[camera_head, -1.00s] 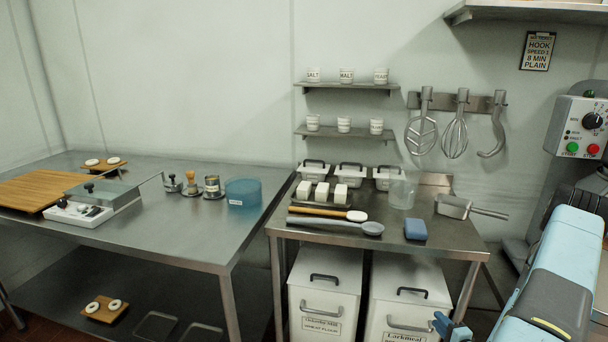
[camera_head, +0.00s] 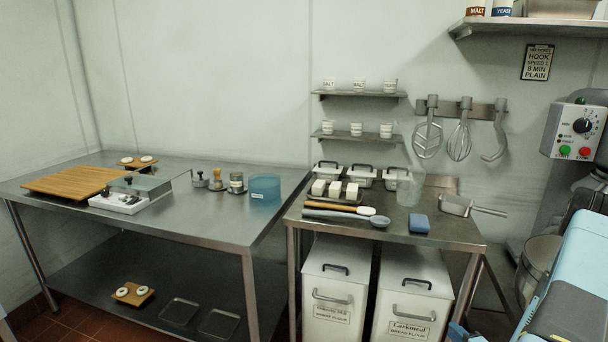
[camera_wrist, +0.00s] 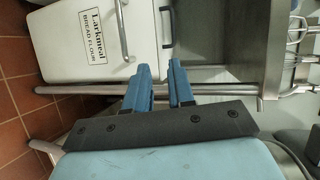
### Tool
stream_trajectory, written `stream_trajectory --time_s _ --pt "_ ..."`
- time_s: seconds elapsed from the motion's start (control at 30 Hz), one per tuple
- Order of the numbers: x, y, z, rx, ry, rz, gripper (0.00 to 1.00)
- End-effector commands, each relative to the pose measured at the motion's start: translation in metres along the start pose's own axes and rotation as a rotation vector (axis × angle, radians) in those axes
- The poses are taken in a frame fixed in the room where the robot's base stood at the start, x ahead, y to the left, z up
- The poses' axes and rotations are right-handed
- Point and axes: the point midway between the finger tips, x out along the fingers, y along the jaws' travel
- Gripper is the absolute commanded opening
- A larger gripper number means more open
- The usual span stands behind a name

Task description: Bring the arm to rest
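My gripper (camera_wrist: 160,75) shows in the wrist view as two blue fingers with a narrow gap between their tips, and nothing is seen between them. It points toward the front of the bread flour bin (camera_wrist: 85,45) and the lower edge of the steel table, apart from both as far as I can tell. In the head view only a small blue part of my gripper (camera_head: 458,332) shows at the bottom edge. My pale blue arm (camera_head: 570,270) fills the lower right of that view.
A steel table (camera_head: 440,232) carries lidded tubs, a scoop and a blue sponge (camera_head: 419,223). White flour bins (camera_head: 335,285) stand below it. A longer table (camera_head: 215,225) stands left. A mixer (camera_head: 580,130) stands right, with a bowl (camera_head: 541,262) beside my arm.

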Motion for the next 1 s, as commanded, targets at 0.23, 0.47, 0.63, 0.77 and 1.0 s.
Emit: stream_trajectory --time_s 0.23,0.47,0.63,0.77,1.0 --pt "0.011 -0.021 -0.006 -0.113 -0.013 0.062 0.23" --pt "0.025 -0.054 -0.012 -0.277 -0.029 0.153 0.23" --pt "0.036 -0.09 -0.015 -0.439 -0.04 0.245 0.23" --pt "0.041 -0.12 -0.016 -0.554 -0.044 0.312 0.23" --pt "0.042 -0.178 -0.009 -0.742 -0.049 0.426 0.23"
